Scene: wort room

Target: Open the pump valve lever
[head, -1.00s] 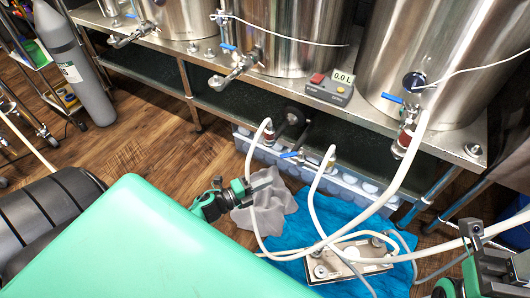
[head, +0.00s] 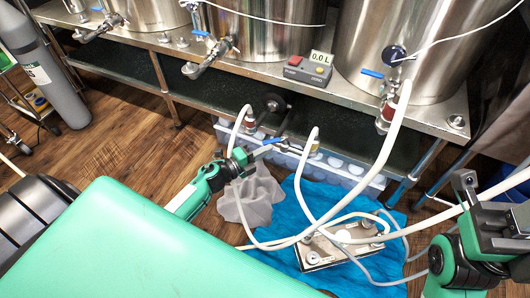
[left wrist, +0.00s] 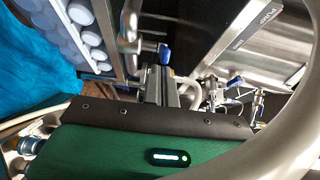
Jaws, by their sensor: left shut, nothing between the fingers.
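The pump valve has a blue lever (head: 270,142), lying roughly sideways beside the white hose fitting (head: 313,140) under the steel bench. My left gripper (head: 255,153) is shut and empty, with its tips right at the left end of this lever. I cannot tell whether they touch. In the left wrist view a blue lever (left wrist: 165,55) shows just beyond the gripper tips. My right gripper (head: 465,183) is at the lower right, well away from the lever. A white hose passes by it, and its jaw state is unclear.
A steel pump plate (head: 335,248) sits on a blue cloth (head: 295,215), with white hoses looping over it. A grey rag (head: 250,197) lies below my left gripper.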

